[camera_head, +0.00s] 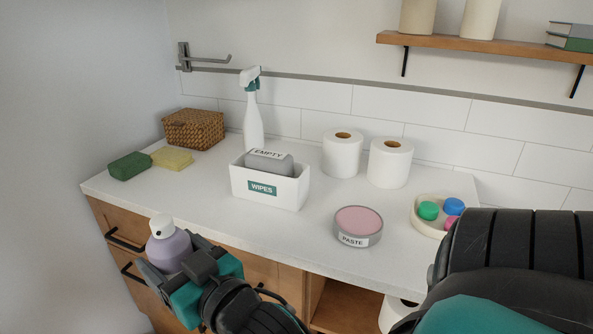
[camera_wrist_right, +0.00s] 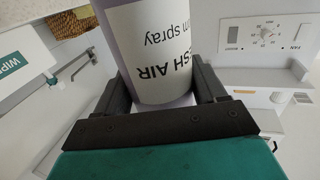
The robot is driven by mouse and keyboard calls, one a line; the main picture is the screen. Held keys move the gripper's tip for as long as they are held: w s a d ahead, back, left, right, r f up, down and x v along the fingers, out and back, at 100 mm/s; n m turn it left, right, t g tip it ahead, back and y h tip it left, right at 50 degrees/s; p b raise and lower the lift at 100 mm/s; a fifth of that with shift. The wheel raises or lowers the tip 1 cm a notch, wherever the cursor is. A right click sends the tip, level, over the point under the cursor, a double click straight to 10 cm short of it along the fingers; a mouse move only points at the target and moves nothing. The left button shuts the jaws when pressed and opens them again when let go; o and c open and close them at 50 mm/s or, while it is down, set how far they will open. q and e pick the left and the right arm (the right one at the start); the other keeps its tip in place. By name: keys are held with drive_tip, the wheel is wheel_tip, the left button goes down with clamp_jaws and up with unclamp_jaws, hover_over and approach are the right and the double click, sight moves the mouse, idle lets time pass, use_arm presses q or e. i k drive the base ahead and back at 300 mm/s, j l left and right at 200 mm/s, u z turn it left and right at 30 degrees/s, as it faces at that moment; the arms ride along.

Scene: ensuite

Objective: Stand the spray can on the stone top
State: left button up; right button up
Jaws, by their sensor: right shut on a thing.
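The spray can (camera_head: 168,248) is lavender with a white cap, and my right gripper (camera_head: 177,263) is shut on its body. In the head view the can looks upright, cap up, in front of the counter's front edge. In the right wrist view the can (camera_wrist_right: 150,50) sits between both fingers, its white "FRESH AIR" label upside down in the picture. The can's lower end is hidden by the gripper in the head view. The white stone top (camera_head: 205,213) runs along the wall behind it. My left gripper is not in view.
The front left stretch is clear. Drawer handles (camera_head: 125,241) jut out below.

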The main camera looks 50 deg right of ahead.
sight(209, 198)
drive_tip(key=k+l+z, duration=0.15)
drive_tip(key=k, duration=0.55)
drive_tip(key=j+z, duration=0.15)
drive_tip(key=z, duration=0.95)
drive_tip(key=i+j, duration=0.1)
drive_tip(key=j, duration=0.25)
drive_tip(key=i+j, duration=0.1)
drive_tip(key=j, duration=0.25)
drive_tip(key=i+j, duration=0.15)
drive_tip(key=j, duration=0.2)
drive_tip(key=i+j+z, duration=0.1)
drive_tip(key=j, duration=0.3)
